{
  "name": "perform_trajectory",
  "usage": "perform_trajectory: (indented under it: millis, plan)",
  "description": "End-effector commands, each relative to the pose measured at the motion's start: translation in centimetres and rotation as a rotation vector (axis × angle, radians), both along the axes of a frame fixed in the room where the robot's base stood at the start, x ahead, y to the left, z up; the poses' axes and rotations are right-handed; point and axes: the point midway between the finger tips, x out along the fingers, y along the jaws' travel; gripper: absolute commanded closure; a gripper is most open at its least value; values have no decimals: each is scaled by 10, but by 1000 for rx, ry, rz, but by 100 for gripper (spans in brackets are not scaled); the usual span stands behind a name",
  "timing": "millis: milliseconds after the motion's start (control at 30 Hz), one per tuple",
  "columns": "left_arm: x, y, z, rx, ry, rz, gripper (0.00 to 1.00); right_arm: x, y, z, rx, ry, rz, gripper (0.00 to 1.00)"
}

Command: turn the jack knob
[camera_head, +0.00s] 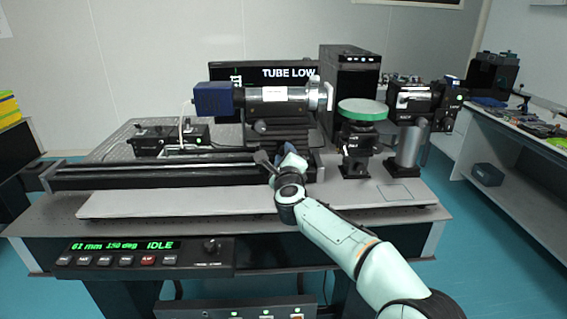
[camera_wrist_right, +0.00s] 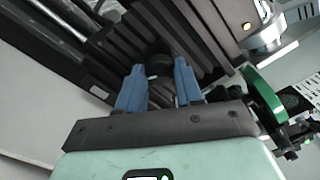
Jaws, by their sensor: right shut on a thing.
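The dark jack (camera_head: 262,133) stands under the tube (camera_head: 270,94) on the optical table. My right gripper (camera_head: 291,158) reaches to the front of the jack, and its fingers largely hide the knob in the head view. In the right wrist view, the two blue fingers of my right gripper (camera_wrist_right: 158,84) sit on either side of the small dark jack knob (camera_wrist_right: 159,64). They are shut on it. The knob is dark against the dark jack, so its turn angle cannot be told. My left gripper is not in view.
A long black rail (camera_head: 150,176) runs to the left of the jack. A green disc (camera_head: 362,109) on a black mount stands to the right, with a camera-like unit (camera_head: 409,104) beyond. A panel (camera_head: 140,259) at the front edge reads "61 mm 150 deg IDLE". The screen behind reads "TUBE LOW".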

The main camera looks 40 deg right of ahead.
Motion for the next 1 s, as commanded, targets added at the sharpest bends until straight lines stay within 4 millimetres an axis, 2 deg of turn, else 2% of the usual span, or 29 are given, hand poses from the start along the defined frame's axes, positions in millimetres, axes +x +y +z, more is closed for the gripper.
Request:
perform_trajectory:
  millis: [300,400,600,1000]
  plan:
    - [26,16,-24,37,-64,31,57,0,0,-1,258,-159,0,95]
    - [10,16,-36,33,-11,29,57,0,0,-1,334,-207,1,95]
    - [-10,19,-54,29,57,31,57,0,-1,0,469,-289,2,95]
    - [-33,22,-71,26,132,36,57,-1,-1,1,624,-383,1,95]
